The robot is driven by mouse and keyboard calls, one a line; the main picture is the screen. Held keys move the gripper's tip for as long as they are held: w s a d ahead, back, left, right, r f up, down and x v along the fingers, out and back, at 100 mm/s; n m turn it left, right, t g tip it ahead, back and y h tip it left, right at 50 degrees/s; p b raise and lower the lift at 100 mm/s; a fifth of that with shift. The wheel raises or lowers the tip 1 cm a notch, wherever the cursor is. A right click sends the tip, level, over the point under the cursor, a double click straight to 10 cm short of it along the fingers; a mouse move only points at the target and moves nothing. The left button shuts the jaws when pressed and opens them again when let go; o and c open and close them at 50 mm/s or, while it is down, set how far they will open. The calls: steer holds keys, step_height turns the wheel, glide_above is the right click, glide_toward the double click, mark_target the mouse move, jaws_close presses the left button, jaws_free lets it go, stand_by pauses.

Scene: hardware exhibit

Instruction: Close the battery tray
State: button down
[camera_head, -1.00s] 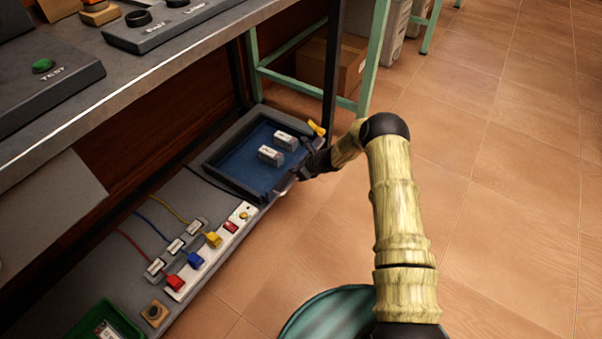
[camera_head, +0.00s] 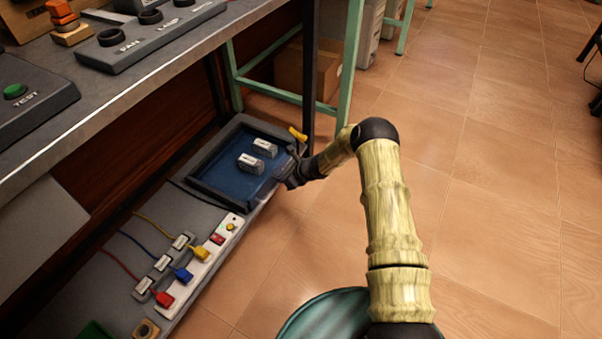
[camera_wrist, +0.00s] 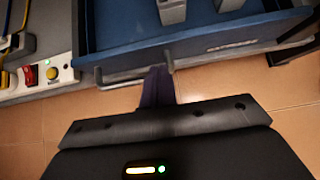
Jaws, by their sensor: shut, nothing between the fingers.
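The battery tray (camera_head: 213,186) is a blue-lined drawer in a dark frame on the low shelf. It also shows in the wrist view (camera_wrist: 130,48), with a grey bar handle (camera_wrist: 125,83) along its front. Two pale battery blocks (camera_head: 250,163) (camera_head: 264,147) stand in it. My gripper (camera_head: 290,176) is shut and empty at the tray's front side. In the wrist view its dark fingers (camera_wrist: 158,86) point at the tray front, by the handle's right end. I cannot tell whether they touch. Part of the front is hidden behind my gripper in the head view.
A white power strip (camera_head: 212,246) with red, blue and yellow plugs lies beside the tray. A yellow piece (camera_head: 298,134) stands at its far corner, near a dark table leg (camera_head: 309,70). The workbench (camera_head: 150,82) overhangs the shelf. Tiled floor (camera_head: 480,200) at right is clear.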

steer(key=p+v, duration=0.5)
steer(key=v, duration=0.6)
steer(key=shift+d+f, duration=0.35)
steer(key=shift+w+a, duration=0.1)
steer(key=shift+w, duration=0.1)
